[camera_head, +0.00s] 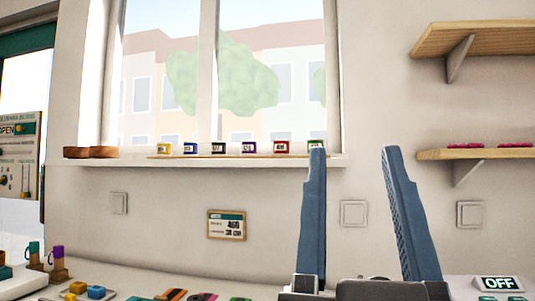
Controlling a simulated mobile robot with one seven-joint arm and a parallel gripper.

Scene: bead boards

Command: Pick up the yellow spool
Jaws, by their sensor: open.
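My gripper (354,153) stands in the right half of the view, its two blue fingers pointing up and wide apart. It is open, with nothing between the fingers. A small yellow item (164,148) with a pale label sits at the left of a row of similar coloured items on the windowsill. It looks like the yellow spool, but it is too small to be sure. It is far to the left of my gripper and apart from it. My left finger overlaps the green item (315,144) at the row's right end.
The windowsill (250,162) runs below the window. Wooden shelves (490,154) are on the right wall. Yellow and blue blocks (78,287) and upright coloured pieces (57,258) are at the lower left. Several coloured pieces lie along the bottom edge. An OFF sign (499,283) is lower right.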

